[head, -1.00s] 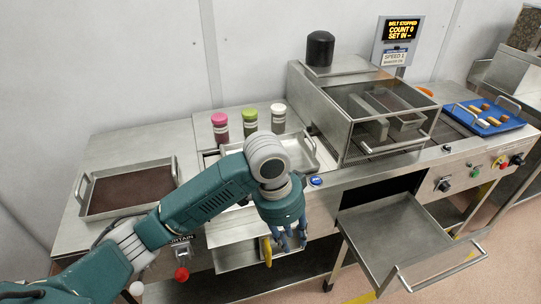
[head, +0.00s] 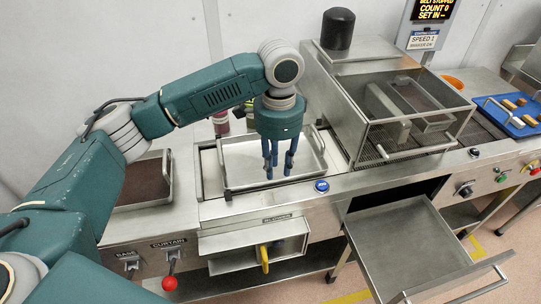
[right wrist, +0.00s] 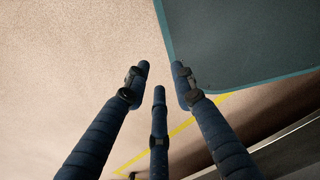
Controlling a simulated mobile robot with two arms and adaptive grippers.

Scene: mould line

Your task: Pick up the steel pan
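An empty, shallow steel pan (head: 240,160) with raised side handles lies in the worktop, left of the glass-topped steel box. My left gripper (head: 279,178) points down over the pan's right half in the head view. Its fingers are spread, with nothing between them; whether the tips touch the pan I cannot tell. Another steel pan (head: 168,180) with a dark brown filling sits at the left, partly hidden by my left arm. My right gripper (right wrist: 158,76) shows in the right wrist view with its fingers apart and empty, above the floor.
The steel box (head: 400,110) stands right of the empty pan. A steel drawer tray (head: 425,245) juts out at the front right. A red-knobbed lever (head: 170,283) sticks out at the front left. A blue tray (head: 515,125) lies at far right.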

